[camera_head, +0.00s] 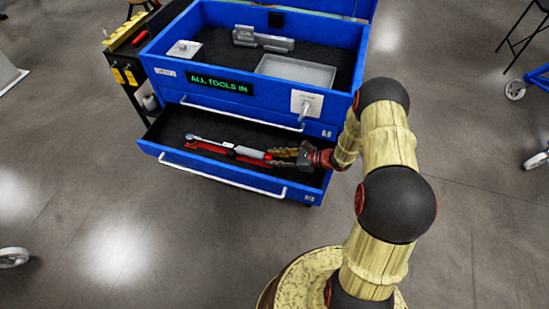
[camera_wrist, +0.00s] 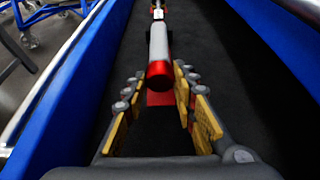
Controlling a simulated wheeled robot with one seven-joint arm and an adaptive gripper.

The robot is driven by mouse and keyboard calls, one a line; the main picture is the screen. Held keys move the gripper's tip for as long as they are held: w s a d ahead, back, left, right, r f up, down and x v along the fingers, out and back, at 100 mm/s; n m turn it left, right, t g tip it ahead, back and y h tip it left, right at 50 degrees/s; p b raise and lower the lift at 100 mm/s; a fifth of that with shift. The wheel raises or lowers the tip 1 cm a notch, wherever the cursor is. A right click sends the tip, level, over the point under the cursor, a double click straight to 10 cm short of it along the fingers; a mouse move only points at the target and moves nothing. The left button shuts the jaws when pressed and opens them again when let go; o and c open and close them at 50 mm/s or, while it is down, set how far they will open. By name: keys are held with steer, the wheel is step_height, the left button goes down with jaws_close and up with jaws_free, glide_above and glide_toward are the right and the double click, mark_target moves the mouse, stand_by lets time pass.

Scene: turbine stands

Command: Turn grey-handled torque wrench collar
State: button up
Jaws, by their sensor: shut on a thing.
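The torque wrench (camera_head: 225,145) lies lengthwise in the open drawer, its ratchet head to the left and its grey handle (camera_head: 250,152) to the right. In the wrist view the grey handle (camera_wrist: 158,42) points toward me and ends in a red collar (camera_wrist: 160,75). My gripper (camera_head: 275,155) reaches in from the right. In the wrist view my gripper (camera_wrist: 160,80) has a yellow-padded finger on each side of the red collar and is shut on it. The exact contact at the fingertips is hard to see.
A red holder (camera_head: 200,149) lies under the wrench. The blue drawer front (camera_head: 215,173) and its walls stand close around my gripper. Above, the blue cabinet top holds a grey tray (camera_head: 295,70), and a green sign reads "ALL TOOLS IN" (camera_head: 218,83).

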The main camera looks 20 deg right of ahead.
steer(key=n+b, duration=0.1)
steer(key=n+t+b, duration=0.1)
steer(key=b, duration=0.1)
steer(key=shift+s+a+f+t+h, duration=0.1)
steer(key=shift+f+t+h, duration=0.1)
steer(key=shift+t+h, duration=0.15)
steer(key=n+b, duration=0.1)
steer(key=n+t+h+b, duration=0.1)
steer(key=n+b, duration=0.1)
steer(key=shift+s+a+t, duration=0.1)
steer(key=shift+s+t, duration=0.05)
steer(key=shift+t, duration=0.1)
steer(key=shift+r, duration=0.1)
stand_by(0.4)
steer(key=o, duration=1.2)
steer(key=shift+c, duration=0.2)
steer(key=v, duration=1.2)
